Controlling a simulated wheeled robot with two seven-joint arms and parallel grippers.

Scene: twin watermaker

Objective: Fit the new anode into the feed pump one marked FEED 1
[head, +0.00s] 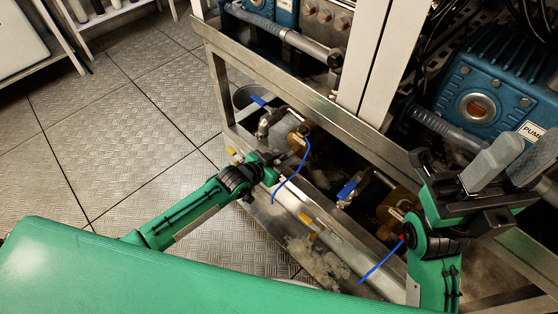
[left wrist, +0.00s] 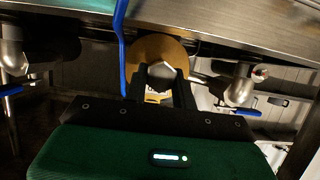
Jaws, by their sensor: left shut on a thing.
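My left gripper (head: 283,158) is low in the frame opening, beside the left brass pump (head: 298,136). In the left wrist view its two dark fingers (left wrist: 160,88) are shut on a grey, six-sided piece, which looks like the anode (left wrist: 161,71). Behind it is the round brass face of the pump (left wrist: 178,47). I cannot tell whether the piece is in the pump or just before it. A pale label shows partly between the fingers, unreadable. A second brass pump (head: 398,204) sits further right. My right gripper (head: 514,165) is raised at the right, its grey pads apart and empty.
A steel frame rail (head: 285,82) runs above the pumps. A blue pump (head: 480,105) stands at upper right. The floor at left is clear.

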